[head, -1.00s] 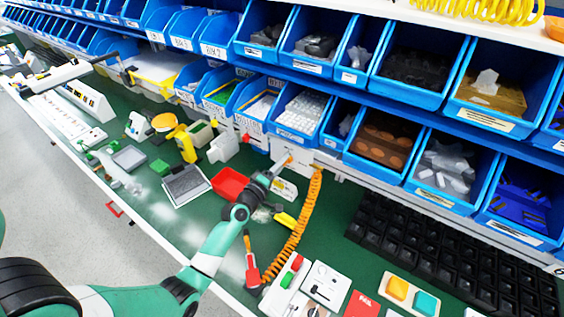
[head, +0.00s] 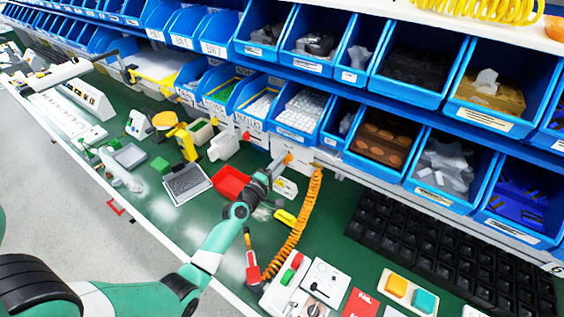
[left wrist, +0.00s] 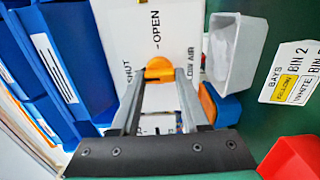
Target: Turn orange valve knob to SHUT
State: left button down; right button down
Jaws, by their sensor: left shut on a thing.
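The orange valve knob (left wrist: 159,68) is on a white panel (left wrist: 112,22) printed with OPEN, SHUT and LOW AIR. In the left wrist view, my left gripper (left wrist: 159,78) has one finger on each side of the knob and is shut on it. The OPEN mark is above the knob and SHUT is to its left. The knob's exact pointing is hard to tell between the fingers. In the head view the knob (head: 287,158) shows small at the tip of my left gripper (head: 279,165), against the panel below the bins. My right gripper is not in view.
Blue bins (head: 303,112) are above and around the panel. A red tray (head: 231,183) lies beside my left wrist. An orange coiled hose (head: 300,230) hangs to the right of my arm. A black grid tray (head: 450,250) fills the bench on the right.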

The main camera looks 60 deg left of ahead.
pick_arm(q)
jog(key=shift+c, duration=2)
grip_release()
jog(key=v, duration=1.1)
jog(key=shift+s, duration=0.3)
jog(key=shift+d, duration=0.2)
